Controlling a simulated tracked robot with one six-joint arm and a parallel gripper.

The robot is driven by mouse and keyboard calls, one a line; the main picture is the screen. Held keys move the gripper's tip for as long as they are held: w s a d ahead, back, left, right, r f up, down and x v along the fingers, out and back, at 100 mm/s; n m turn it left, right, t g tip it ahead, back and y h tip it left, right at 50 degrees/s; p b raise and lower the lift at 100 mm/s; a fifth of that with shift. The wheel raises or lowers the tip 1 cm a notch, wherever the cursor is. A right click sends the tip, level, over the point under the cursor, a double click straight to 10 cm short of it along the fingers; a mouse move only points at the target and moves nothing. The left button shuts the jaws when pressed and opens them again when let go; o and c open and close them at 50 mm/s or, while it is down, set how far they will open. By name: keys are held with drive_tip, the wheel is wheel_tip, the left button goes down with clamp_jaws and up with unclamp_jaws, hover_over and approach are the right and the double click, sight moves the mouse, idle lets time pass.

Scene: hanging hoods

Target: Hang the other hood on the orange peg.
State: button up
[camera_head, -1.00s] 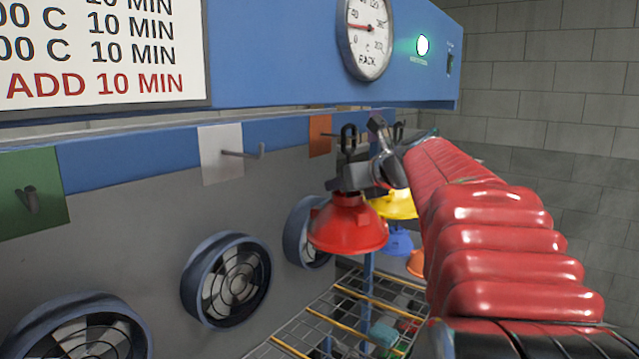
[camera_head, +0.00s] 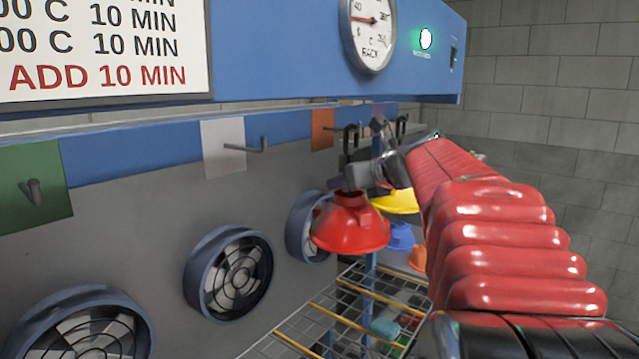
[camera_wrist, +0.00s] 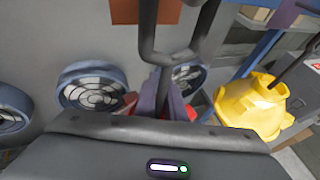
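The red hood (camera_head: 350,226) hangs upright below my gripper (camera_head: 356,178), which is shut on its stem. Its dark hanger loop (camera_head: 350,142) sticks up above the fingers, close to the peg on the orange plate (camera_head: 322,131). I cannot tell whether the loop is around that peg or just beside it. In the wrist view the loop (camera_wrist: 146,42) rises in front of the orange plate (camera_wrist: 124,10), with bits of the red hood (camera_wrist: 128,103) behind my fingers (camera_wrist: 164,100). A yellow hood (camera_head: 397,202) hangs farther back, also in the wrist view (camera_wrist: 250,106).
A white plate (camera_head: 224,147) and a green plate (camera_head: 36,186) carry bare pegs to the left. Round fans (camera_head: 229,273) line the wall below. A blue hood (camera_head: 400,238) shows beyond the red one. A wire rack (camera_head: 330,308) lies beneath, and a blue overhang runs above.

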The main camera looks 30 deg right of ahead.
drive_tip(key=o, duration=0.5)
drive_tip(key=shift+c, duration=0.2)
drive_tip(key=shift+s, duration=0.1)
drive_tip(key=v, duration=1.3)
drive_tip(key=shift+s+r, duration=0.15)
drive_tip(key=shift+s, duration=0.1)
